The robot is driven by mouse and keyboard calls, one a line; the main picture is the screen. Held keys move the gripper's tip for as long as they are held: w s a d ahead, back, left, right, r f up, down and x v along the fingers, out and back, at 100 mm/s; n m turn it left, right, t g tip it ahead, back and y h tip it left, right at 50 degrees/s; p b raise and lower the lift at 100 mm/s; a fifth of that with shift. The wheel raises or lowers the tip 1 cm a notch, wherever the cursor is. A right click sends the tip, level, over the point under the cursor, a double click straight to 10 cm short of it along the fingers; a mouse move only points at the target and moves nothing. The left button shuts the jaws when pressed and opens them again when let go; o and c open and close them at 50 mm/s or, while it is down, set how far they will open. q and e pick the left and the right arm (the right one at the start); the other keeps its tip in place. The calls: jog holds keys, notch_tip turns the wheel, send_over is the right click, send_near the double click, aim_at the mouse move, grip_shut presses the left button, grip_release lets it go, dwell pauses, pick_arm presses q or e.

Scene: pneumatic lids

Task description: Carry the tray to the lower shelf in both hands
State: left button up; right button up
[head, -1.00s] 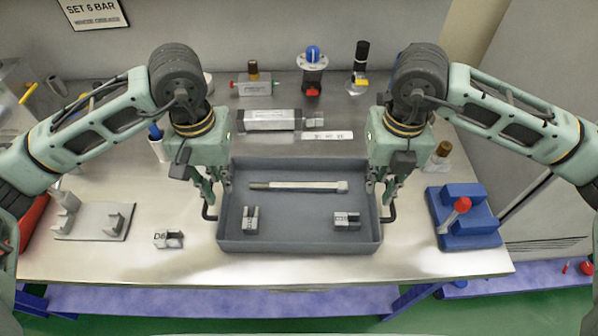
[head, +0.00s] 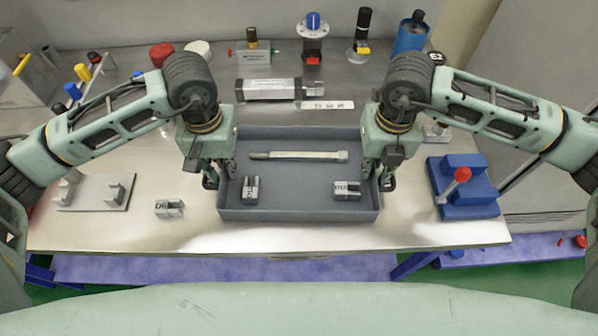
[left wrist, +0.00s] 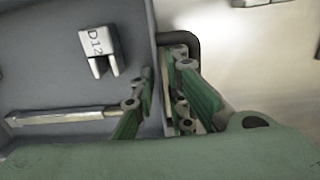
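The grey tray (head: 300,215) rests on the steel bench. It holds a long metal bar (head: 298,155) and two small labelled blocks (head: 251,190) (head: 347,190). My left gripper (head: 219,178) is at the tray's left side. In the left wrist view its fingers (left wrist: 165,72) are apart, one inside the tray wall, the other outside by the dark side handle (left wrist: 192,42). My right gripper (head: 378,178) is at the right side, fingers apart around that wall; its handle is mostly hidden. The lower shelf (head: 200,268) is the purple surface below the bench's front edge.
A blue stand with a red knob (head: 462,195) is right of the tray. A grey fixture plate (head: 92,193) and a loose block (head: 168,208) lie to the left. A metal cylinder (head: 268,90) and valves stand behind. The front bench strip is clear.

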pick_arm(q)
jog(key=shift+f, duration=0.45)
pick_arm(e)
jog(key=shift+f, duration=0.45)
pick_arm(q)
grip_shut()
pick_arm(e)
grip_shut()
pick_arm(q)
jog(key=shift+r, duration=0.15)
pick_arm(e)
jog(key=shift+r, duration=0.15)
